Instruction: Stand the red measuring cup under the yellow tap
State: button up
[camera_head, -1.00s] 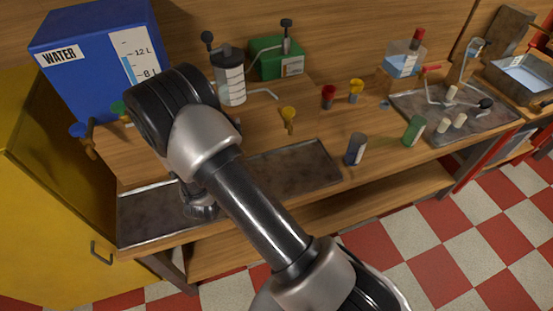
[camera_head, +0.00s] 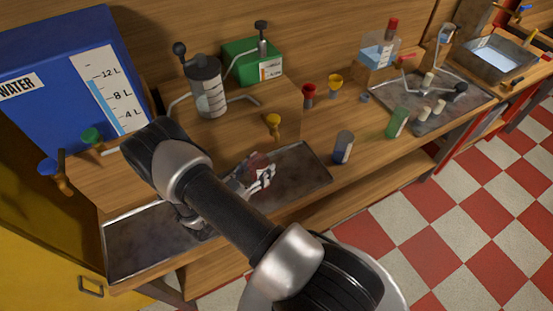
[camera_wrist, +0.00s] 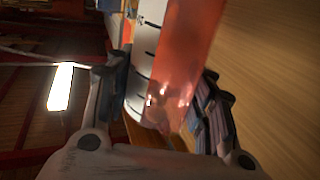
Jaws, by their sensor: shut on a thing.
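The red measuring cup (camera_head: 256,163) is translucent and partly hidden by my gripper (camera_head: 263,179) in the head view. In the wrist view the cup (camera_wrist: 185,65) has a white scale strip with black marks and sits between both fingers. My gripper (camera_wrist: 168,95) is shut on it. The yellow tap (camera_head: 273,122) is on the front of the wooden box, just above and slightly right of the cup in the head view. The metal tray (camera_head: 305,165) lies below the tap. I cannot tell whether the cup touches the tray.
A blue cup (camera_head: 343,148) and a green cup (camera_head: 397,121) stand to the right on the bench. A red-topped piece (camera_head: 308,92) and a yellow-topped piece (camera_head: 335,84) stand behind them. A blue water tank (camera_head: 60,90) with blue and green taps is at the left.

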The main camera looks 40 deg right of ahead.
jog(key=shift+w+d+f+b, duration=0.3)
jog(key=shift+d+f, duration=0.3)
jog(key=shift+d, duration=0.85)
jog(key=shift+w+d+f+b, duration=0.25)
jog(key=shift+d+f, duration=0.4)
jog(key=shift+d, duration=0.75)
jog(key=shift+w+d+f+b, duration=0.2)
jog(key=shift+d+f+b, duration=0.3)
jog(key=shift+d, duration=0.95)
jog(key=shift+f, duration=0.1)
